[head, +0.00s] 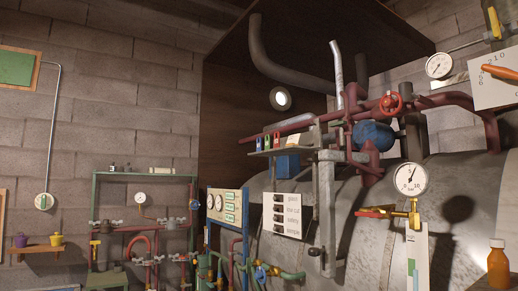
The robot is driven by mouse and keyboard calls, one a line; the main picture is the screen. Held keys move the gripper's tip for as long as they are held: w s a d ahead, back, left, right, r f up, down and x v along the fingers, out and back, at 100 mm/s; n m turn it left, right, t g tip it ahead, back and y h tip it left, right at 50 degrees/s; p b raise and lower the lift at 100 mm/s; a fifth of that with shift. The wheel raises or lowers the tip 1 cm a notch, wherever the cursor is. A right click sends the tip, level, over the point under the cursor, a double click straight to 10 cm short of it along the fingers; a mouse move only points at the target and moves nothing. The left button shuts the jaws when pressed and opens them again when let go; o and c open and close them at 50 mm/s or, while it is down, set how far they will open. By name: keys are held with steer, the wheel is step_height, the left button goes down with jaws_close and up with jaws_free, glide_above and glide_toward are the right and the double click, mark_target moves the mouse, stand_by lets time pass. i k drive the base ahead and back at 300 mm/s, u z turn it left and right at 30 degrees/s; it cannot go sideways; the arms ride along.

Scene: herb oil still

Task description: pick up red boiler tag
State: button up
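A small red upright piece (276,140) stands on a narrow grey shelf (290,149) in front of the big boiler; it may be the red boiler tag, but it is too small to be sure. A green piece (267,142) and a blue piece (258,145) stand beside it to the left. My gripper is not in view.
Red pipes with a red valve wheel (390,103) run above the boiler (350,230). A blue box (287,165) hangs under the shelf, and a white switch panel (287,215) is below. A pressure gauge (410,179) and an orange bottle (497,262) are at right.

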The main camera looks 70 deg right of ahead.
mark_target(276, 141)
steer(key=z, duration=0.6)
steer(key=i, duration=1.25)
steer(key=z, duration=1.05)
